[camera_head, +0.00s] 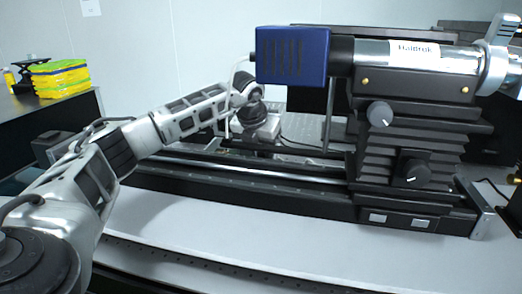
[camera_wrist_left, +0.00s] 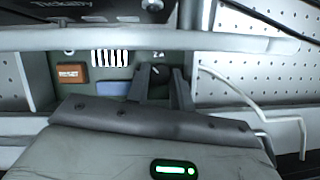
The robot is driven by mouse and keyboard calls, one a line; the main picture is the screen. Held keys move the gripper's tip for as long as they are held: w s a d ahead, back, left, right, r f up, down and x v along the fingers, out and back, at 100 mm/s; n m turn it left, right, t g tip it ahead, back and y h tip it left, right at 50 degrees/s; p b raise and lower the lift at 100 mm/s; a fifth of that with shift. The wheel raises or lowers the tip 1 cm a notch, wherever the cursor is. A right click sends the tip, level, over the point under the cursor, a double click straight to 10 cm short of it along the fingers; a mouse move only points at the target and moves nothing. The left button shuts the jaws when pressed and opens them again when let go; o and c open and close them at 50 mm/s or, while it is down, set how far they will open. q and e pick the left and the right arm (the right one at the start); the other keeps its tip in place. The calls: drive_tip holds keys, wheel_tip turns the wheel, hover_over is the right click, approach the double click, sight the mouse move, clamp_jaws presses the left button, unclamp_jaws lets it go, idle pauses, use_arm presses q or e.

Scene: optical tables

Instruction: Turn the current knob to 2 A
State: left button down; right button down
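Just below that label, a small dark knob with a light mark (camera_wrist_left: 155,71) shows between my fingertips. My left gripper (camera_wrist_left: 159,72) has its two dark fingers apart, one on each side of the knob. I cannot tell whether they touch it. In the head view my left gripper (camera_head: 262,130) is small and partly hidden behind the long rail, below the blue box. My right gripper is in neither view.
The panel also has an orange switch (camera_wrist_left: 72,73), a striped patch (camera_wrist_left: 110,57) and a blue patch (camera_wrist_left: 112,90). A pale bar crosses above it. In the head view a black rail (camera_head: 250,195), a blue box (camera_head: 292,55) and a stage with grey knobs (camera_head: 380,115) stand close by.

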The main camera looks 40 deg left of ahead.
use_arm(q)
drive_tip(key=m+h+p, duration=0.1)
drive_tip(key=m, duration=0.1)
drive_tip(key=shift+a+r+m+p, duration=0.1)
drive_tip(key=shift+r+m+p, duration=0.05)
drive_tip(key=shift+m+p, duration=0.25)
drive_tip(key=shift+m+h+p, duration=0.3)
drive_tip(key=shift+m+h, duration=0.1)
drive_tip(key=shift+m, duration=0.4)
drive_tip(key=c, duration=1.5)
unclamp_jaws()
drive_tip(key=v, duration=1.5)
drive_tip(key=shift+s+r+p, duration=0.25)
drive_tip(key=shift+r+p, duration=0.05)
